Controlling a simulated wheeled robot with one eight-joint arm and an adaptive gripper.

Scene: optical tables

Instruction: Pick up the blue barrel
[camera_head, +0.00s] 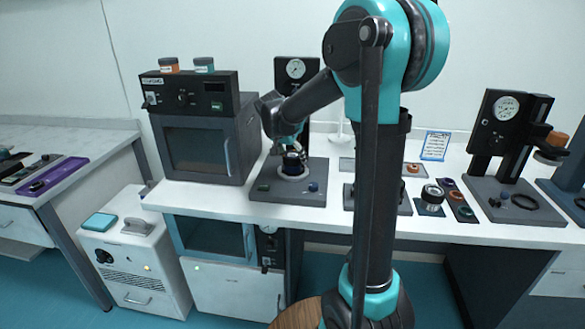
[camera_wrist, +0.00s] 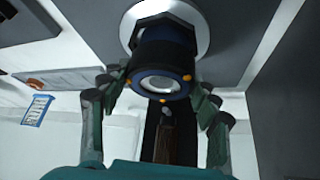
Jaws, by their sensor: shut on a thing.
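The blue barrel (camera_wrist: 160,66) is a dark blue cylinder with a clear lens face and small orange dots on its rim. It is between the fingers of my gripper (camera_wrist: 155,98), which is shut on it in the wrist view. Its far end is at a white ring (camera_wrist: 202,35) on a grey base plate (camera_wrist: 80,25). In the head view the barrel (camera_head: 292,160) stands at the white ring (camera_head: 293,176) on the grey base plate (camera_head: 262,195), with my gripper (camera_head: 291,150) around its upper part. I cannot tell whether the barrel is clear of the ring.
A gauge post (camera_head: 296,70) stands close behind the barrel. A dark oven (camera_head: 197,150) is close on the left. To the right are small trays with rings (camera_head: 461,202) and a second gauge stand (camera_head: 505,140). A purple tray (camera_head: 60,175) lies on the left table.

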